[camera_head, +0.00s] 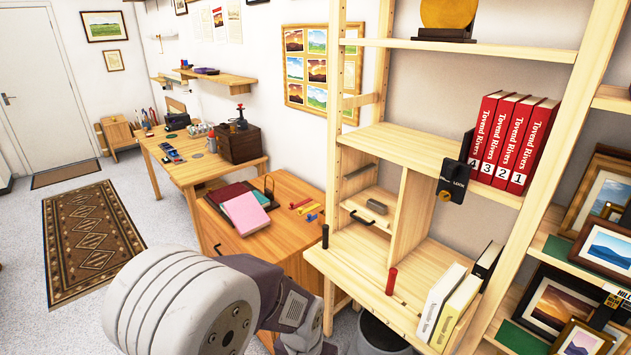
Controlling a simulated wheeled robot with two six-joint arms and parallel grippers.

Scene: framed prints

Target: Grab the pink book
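The pink book (246,214) lies flat on the wooden desk cabinet (275,240), left of the centre of the head view. It rests partly over a dark red book (227,193), with a teal edge showing beside them. A dark metal stand or bookend (268,187) is at the books' far right. One of my arms, a white round joint and grey links, fills the lower middle, in front of and below the cabinet. Neither gripper's fingers show in this view.
Red, blue and yellow small items (305,208) lie on the cabinet's right side. A tall wooden shelf (400,145) stands to the right, holding red numbered volumes (510,142) and white books (445,300). A patterned rug (88,238) and open floor lie left.

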